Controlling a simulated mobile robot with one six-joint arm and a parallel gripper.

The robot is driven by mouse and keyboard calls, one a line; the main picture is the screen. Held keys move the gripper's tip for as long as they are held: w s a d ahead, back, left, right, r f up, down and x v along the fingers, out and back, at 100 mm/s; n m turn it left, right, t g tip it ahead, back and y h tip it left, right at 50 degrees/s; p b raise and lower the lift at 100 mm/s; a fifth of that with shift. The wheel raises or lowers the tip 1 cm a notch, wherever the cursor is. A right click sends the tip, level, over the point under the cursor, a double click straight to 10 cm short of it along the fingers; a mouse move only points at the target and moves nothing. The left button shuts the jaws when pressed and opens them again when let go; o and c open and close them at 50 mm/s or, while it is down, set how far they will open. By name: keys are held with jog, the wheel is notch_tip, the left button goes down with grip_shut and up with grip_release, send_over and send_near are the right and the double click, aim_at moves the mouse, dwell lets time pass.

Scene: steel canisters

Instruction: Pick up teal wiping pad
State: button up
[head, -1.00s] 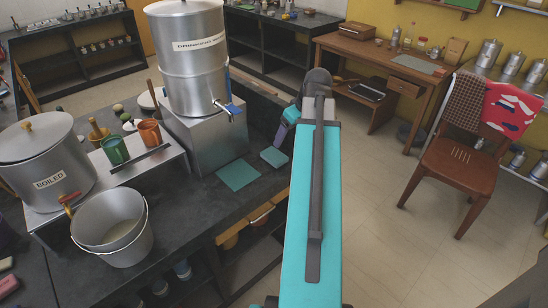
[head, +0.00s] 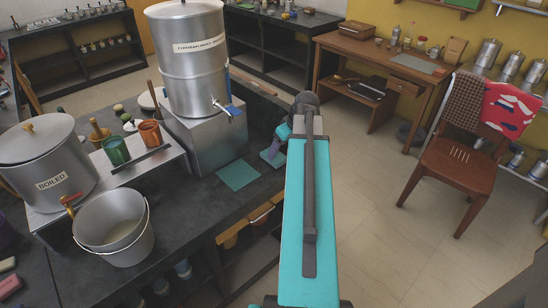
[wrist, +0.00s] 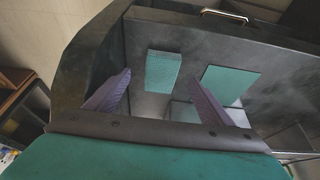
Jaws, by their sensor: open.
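A thick teal pad (wrist: 163,70) lies on the dark counter; in the wrist view it shows between and beyond my fingertips. In the head view this pad (head: 273,160) is partly hidden by my gripper. A thinner, flat teal square (head: 238,175) lies to its left, and in the wrist view this square (wrist: 227,82) is on the right, beyond the right finger. My gripper (head: 274,147) is open, with purple fingers, over the thick pad. In the wrist view the open jaws of my gripper (wrist: 160,83) look empty; I cannot tell their exact height above the pad.
A steel box (head: 212,145) bearing a large canister (head: 190,75) with a tap stands left of the pads. A bucket (head: 112,228) and a lidded pot (head: 45,165) are farther left. The counter's edge is close to the pads. A chair (head: 455,165) stands at the right.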

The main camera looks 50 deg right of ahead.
aim_at(277, 157)
jog(key=shift+w+f, duration=0.1)
jog(key=shift+f, duration=0.1)
dwell(0.3)
jog(key=shift+p+x, duration=0.65)
jog(key=shift+x, duration=1.85)
jog(key=shift+a, duration=0.2)
jog(key=shift+c, duration=0.4)
jog(key=c, duration=1.1)
jog(key=shift+c, duration=0.2)
jog(key=shift+r, duration=0.15)
